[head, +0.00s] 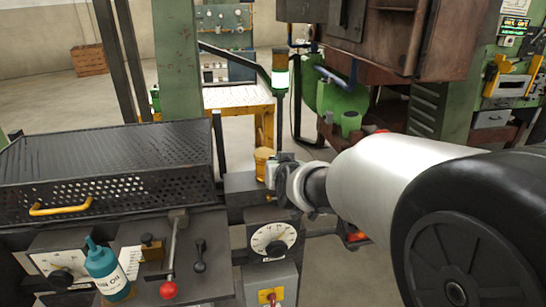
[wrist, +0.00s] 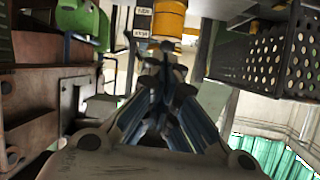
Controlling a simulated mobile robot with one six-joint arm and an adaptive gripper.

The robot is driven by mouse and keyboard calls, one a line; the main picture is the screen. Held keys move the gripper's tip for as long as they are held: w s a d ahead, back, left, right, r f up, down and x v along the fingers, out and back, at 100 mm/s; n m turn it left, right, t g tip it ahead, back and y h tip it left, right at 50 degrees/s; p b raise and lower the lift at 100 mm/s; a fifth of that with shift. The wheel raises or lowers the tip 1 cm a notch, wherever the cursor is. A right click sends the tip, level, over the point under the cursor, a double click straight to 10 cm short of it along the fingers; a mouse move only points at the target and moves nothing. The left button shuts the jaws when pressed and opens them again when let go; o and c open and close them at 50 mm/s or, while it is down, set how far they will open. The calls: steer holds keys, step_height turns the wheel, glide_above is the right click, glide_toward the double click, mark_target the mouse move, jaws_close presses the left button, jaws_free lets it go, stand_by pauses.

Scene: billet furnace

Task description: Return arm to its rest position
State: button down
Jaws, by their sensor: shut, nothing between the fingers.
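My arm reaches in from the right of the head view, and its wrist (head: 300,186) is near the middle, above and beside the dial panel. In the wrist view my gripper (wrist: 166,52) is shut, with its fingertips together and nothing between them. The fingers are mostly hidden behind the wrist in the head view. The gripper appears clear of the machine parts around it.
A perforated black cover (head: 110,160) with a yellow handle stands at left. A teal oil bottle (head: 107,270), a red-knobbed lever (head: 172,255) and a dial (head: 273,239) are in front. A green-lit signal post (head: 280,80) and a rusty furnace body (head: 400,40) stand behind.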

steer(key=s+d+f+g+h, duration=0.1)
steer(key=s+d, duration=0.5)
steer(key=s, duration=0.6)
steer(key=s+d+f+m+g+h, duration=0.1)
steer(key=s+d+g, duration=0.3)
steer(key=s, duration=0.9)
steer(key=s+d+f+g+h, duration=0.1)
steer(key=s+d+f+g, duration=0.1)
steer(key=s+d, duration=0.5)
steer(key=s+g, duration=0.1)
steer(key=s, duration=0.4)
steer(key=shift+s+d+f+m, duration=0.2)
steer(key=shift+s+d+m, duration=0.1)
steer(key=shift+s+m, duration=0.1)
